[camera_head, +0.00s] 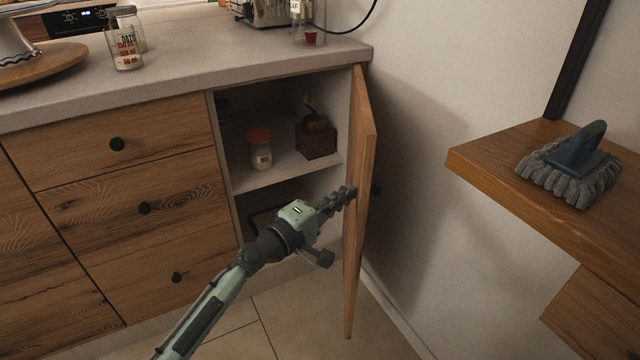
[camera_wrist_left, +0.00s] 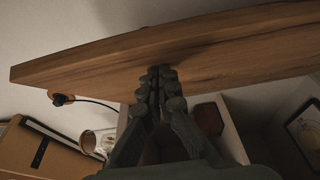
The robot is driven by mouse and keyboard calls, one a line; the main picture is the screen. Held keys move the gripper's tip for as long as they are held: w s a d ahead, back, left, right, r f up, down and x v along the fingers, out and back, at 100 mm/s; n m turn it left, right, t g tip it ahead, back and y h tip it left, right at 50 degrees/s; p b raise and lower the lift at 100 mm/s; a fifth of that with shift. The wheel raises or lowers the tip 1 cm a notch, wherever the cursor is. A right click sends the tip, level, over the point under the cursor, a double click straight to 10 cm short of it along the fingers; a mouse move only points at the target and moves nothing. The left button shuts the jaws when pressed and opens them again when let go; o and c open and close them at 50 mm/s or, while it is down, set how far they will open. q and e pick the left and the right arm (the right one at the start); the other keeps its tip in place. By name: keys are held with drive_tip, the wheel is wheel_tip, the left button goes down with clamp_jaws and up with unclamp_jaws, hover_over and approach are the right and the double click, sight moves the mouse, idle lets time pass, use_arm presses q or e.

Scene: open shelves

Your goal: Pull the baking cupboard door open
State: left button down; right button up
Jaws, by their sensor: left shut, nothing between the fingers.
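The baking cupboard door (camera_head: 358,225) is wooden and stands swung out wide from the cabinet, hinged on the right. A dark round knob (camera_head: 376,190) shows on its outer side. My left gripper (camera_head: 350,191) is shut and empty, with its fingertips at the door's inner face. In the left wrist view the shut fingers (camera_wrist_left: 160,77) meet the wooden door panel (camera_wrist_left: 235,42); I cannot tell if they press on it. My right gripper is in neither view.
The open cupboard holds a lidded jar (camera_head: 260,150) and a coffee grinder (camera_head: 316,137) on its shelf (camera_head: 283,174). A wall (camera_head: 420,100) stands right of the door. A wooden ledge (camera_head: 490,155) with a grey brush (camera_head: 570,170) juts in at right. Floor below is clear.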

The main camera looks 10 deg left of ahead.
use_arm(q)
drive_tip(key=d+p, duration=0.1)
drive_tip(key=d, duration=0.6)
drive_tip(key=shift+w+d, duration=0.15)
drive_tip(key=shift+w, duration=0.05)
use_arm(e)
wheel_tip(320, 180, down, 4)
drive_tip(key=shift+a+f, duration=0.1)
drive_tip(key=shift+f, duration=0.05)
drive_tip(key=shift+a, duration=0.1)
